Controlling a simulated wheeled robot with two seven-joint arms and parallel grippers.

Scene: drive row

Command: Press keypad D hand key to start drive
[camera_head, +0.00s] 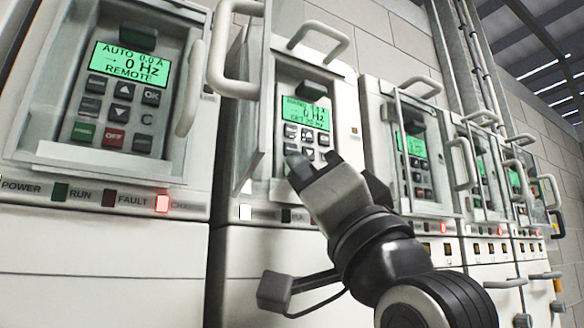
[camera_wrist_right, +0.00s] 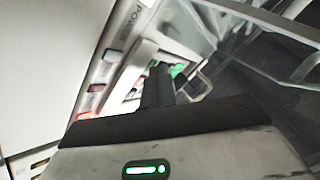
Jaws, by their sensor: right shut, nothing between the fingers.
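My right gripper (camera_head: 299,168) is shut and empty, in front of the lower part of the second drive's keypad (camera_head: 306,132) from the left. It hides that keypad's bottom keys, so I cannot tell whether it touches one. The lit green screen (camera_head: 305,113) above shows small text with a Hz reading. In the right wrist view the shut fingers (camera_wrist_right: 158,84) point into the keypad recess, with a bit of green screen (camera_wrist_right: 178,70) beside them. No letter D is readable on any drive. My left gripper is not in view.
The nearest drive's keypad (camera_head: 118,98) at left reads AUTO, 0 Hz, REMOTE; a red lamp (camera_head: 162,204) glows below it. An open cover (camera_head: 262,95) with a thick handle (camera_head: 232,50) stands left of the second keypad. More drives with handles (camera_head: 462,165) recede at right.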

